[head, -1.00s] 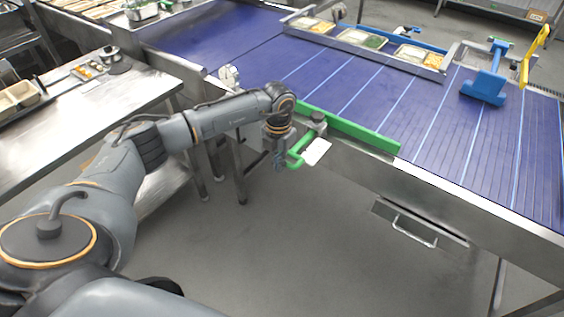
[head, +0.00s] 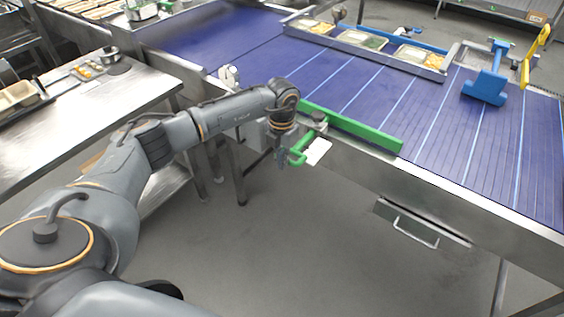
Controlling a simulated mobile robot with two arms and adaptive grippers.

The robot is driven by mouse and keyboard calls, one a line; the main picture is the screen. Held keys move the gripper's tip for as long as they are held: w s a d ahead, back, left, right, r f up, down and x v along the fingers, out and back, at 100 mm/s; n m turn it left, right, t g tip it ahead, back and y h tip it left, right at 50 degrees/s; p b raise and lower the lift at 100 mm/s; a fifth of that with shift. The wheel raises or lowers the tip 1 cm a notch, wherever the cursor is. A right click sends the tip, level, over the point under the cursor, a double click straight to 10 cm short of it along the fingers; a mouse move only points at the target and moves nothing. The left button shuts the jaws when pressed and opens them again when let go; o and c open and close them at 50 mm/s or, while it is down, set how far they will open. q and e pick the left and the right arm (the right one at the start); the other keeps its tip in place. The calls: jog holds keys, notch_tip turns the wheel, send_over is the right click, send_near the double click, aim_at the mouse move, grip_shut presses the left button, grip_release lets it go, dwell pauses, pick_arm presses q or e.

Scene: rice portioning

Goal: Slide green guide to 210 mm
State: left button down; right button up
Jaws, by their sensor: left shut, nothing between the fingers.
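The green guide (head: 360,131) is a long bar along the near edge of the blue conveyor belt. Its green handle (head: 300,152) sticks out over the near side, with a dark round knob (head: 319,117) and a white tag (head: 318,151) beside it. My left gripper (head: 281,163) points down just left of the handle, outside the belt's edge. It is shut with nothing between its fingers. I cannot tell whether it touches the handle. The scale for the guide is not readable. My right gripper is not in view.
The blue belt (head: 452,125) carries pale lane lines. Food trays (head: 361,39) stand along its far side. A blue guide (head: 487,87) and a yellow piece (head: 534,56) are at the far right. A steel table (head: 120,105) stands at left. A drawer handle (head: 414,231) is below the belt.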

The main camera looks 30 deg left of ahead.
pick_arm(q)
jog(key=shift+w+b, duration=0.3)
jog(key=shift+w, duration=0.1)
dwell(0.5)
jog(key=s+r+p, duration=0.3)
jog(key=r+p, duration=0.4)
jog(key=r, duration=0.1)
dwell(1.0)
